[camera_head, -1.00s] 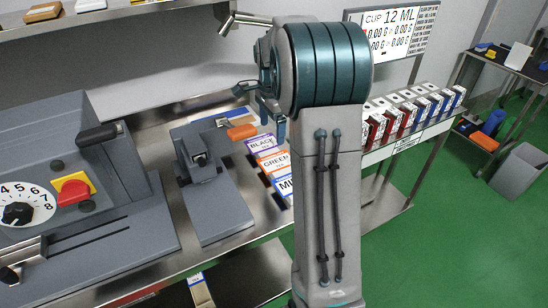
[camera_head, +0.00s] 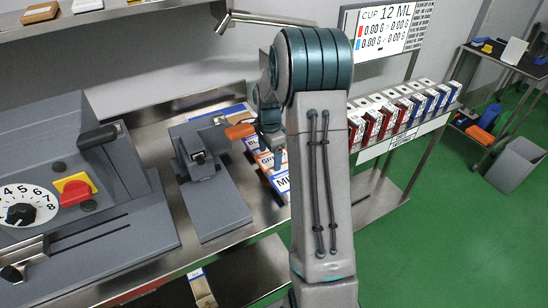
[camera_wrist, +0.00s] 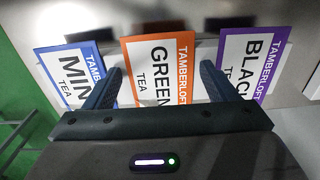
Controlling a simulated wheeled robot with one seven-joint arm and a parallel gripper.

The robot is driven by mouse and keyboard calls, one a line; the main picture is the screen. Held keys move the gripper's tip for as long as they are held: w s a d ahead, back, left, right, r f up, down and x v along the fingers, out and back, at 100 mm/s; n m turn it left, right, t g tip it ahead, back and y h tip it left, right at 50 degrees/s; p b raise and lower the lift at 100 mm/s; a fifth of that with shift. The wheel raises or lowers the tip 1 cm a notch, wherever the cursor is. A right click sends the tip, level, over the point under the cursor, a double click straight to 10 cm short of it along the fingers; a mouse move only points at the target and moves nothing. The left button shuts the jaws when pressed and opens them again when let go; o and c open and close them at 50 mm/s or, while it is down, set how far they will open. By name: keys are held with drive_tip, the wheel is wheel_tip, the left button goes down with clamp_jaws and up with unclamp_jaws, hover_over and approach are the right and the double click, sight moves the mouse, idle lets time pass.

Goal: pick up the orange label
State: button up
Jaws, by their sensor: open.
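The orange label (camera_wrist: 162,67), printed GREEN TEA, lies flat between a blue label (camera_wrist: 72,67) printed MINT and a purple label (camera_wrist: 255,60) printed BLACK in the wrist view. My gripper (camera_wrist: 158,78) is open, with one finger on each side of the orange label's lower part. I cannot tell whether the fingers touch the surface. In the head view the orange label (camera_head: 266,160) is partly hidden by my arm and gripper. The blue label (camera_head: 281,180) shows in front of it there.
A grey lever press (camera_head: 205,180) with an orange handle stands just left of the labels. A large grey machine (camera_head: 70,170) with a dial is further left. Rows of red and blue boxes (camera_head: 400,105) stand to the right of my arm.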

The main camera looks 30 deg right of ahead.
drive_tip(key=c, duration=0.7)
drive_tip(key=shift+r, duration=0.1)
